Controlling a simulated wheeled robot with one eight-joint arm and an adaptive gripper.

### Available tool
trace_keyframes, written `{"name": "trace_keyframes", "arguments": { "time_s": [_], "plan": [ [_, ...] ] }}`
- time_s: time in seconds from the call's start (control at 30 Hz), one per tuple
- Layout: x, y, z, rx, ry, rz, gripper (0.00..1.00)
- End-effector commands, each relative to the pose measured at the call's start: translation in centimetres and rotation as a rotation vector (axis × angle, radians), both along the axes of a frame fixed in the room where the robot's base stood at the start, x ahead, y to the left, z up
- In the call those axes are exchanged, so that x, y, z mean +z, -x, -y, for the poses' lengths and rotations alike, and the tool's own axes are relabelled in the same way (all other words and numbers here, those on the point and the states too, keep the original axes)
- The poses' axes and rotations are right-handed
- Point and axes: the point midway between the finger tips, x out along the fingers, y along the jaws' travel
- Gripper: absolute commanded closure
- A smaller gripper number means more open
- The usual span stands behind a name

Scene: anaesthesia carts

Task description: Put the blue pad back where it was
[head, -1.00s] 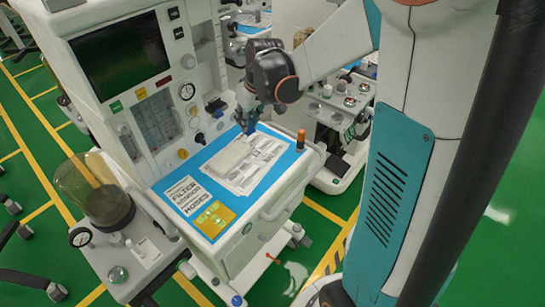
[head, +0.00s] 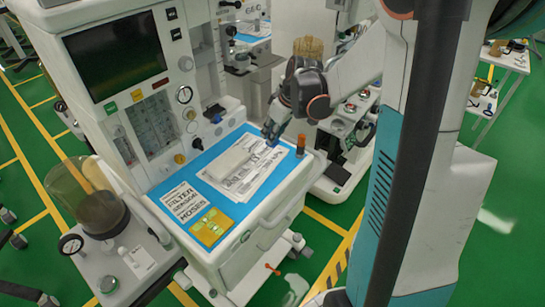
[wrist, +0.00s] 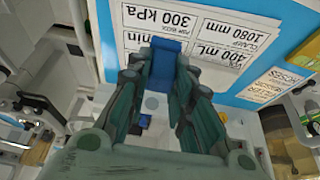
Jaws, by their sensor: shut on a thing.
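My gripper (head: 271,132) is over the far right end of the cart's blue top (head: 215,154). In the wrist view, its dark green fingers are closed on the blue pad (wrist: 165,64), a small blue block between the fingertips. Printed sheets (wrist: 205,35) lie beyond the pad there. In the head view the pad is small and mostly hidden by the fingers. I cannot tell whether it touches the surface below.
An orange-capped post (head: 301,140) stands at the top's right corner, near my gripper. A dark screen (head: 117,57) and gauges rise behind. A second cart (head: 347,135) stands to the right.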

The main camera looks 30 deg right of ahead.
Motion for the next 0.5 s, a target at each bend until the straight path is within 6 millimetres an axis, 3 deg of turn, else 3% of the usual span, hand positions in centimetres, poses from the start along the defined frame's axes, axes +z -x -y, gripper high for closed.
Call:
{"name": "trace_keyframes", "arguments": {
  "time_s": [0.03,0.13,0.5],
  "plan": [
    [-1.6,-0.1,0.0,0.000,0.000,0.000,1.00],
    [-3.2,0.0,0.0,0.000,0.000,0.000,1.00],
    [-6.2,0.0,0.0,0.000,0.000,0.000,1.00]
  ]
}}
